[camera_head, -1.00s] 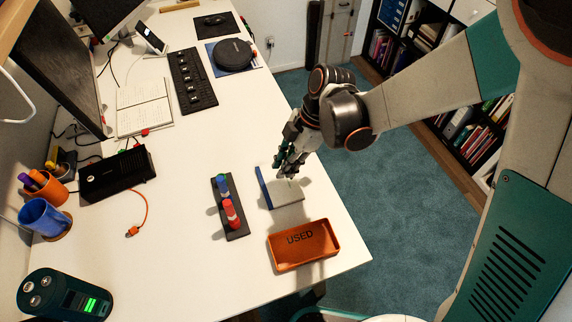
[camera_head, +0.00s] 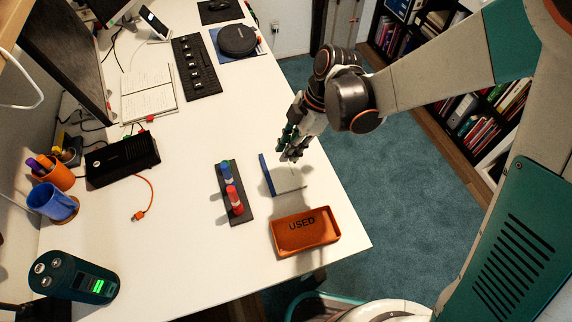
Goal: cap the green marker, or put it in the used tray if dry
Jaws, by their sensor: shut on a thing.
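My gripper (camera_head: 290,156) is shut on the green marker (camera_head: 287,133), just above the far edge of the white pad. The marker shows only as a small dark green patch among the fingers; its tip cannot be made out. The white pad (camera_head: 289,181) has a blue strip along its left side. Any ink on it is too small to tell. A dark rack (camera_head: 240,217) left of the pad holds a blue marker (camera_head: 226,174) and a red marker (camera_head: 235,201). The orange tray marked USED (camera_head: 305,240) is in front of the pad and looks empty.
A black box (camera_head: 122,160), an orange cup (camera_head: 54,174) and a blue mug (camera_head: 52,203) stand at the left. A dark green cylinder (camera_head: 74,279) is at the front left. A keyboard (camera_head: 195,67) and notebook (camera_head: 149,92) lie farther back. The desk's middle is clear.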

